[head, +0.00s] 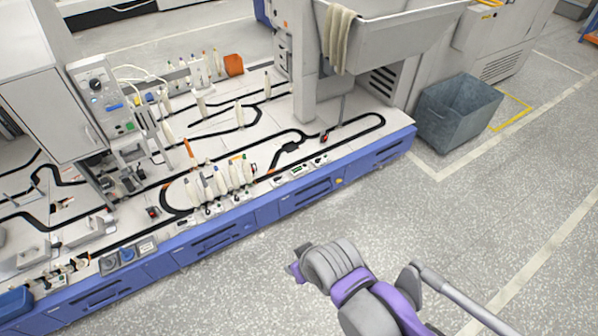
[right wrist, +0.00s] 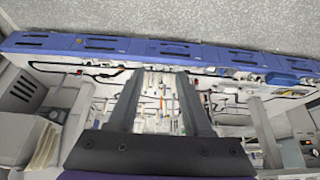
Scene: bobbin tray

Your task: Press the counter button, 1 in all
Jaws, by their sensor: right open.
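Small control panels (head: 297,170) sit along the front edge of the workbench (head: 345,176), one with a greenish display. Red buttons or knobs show on the bench top, one at the right (head: 324,138) and one further left (head: 152,211). I cannot tell which part is the counter button. In the right wrist view my right gripper (right wrist: 157,74) is open, its two dark fingers apart with nothing held between them. Its arm is in front of the bench in the head view, over the floor; the fingers are not clear there. My left gripper is not in view.
Several pale bobbins (head: 220,182) stand in a row near the bench front. Black track lines loop over the bench top. A grey bin (head: 457,112) stands on the floor past the bench's right end. The floor (head: 450,220) in front is clear.

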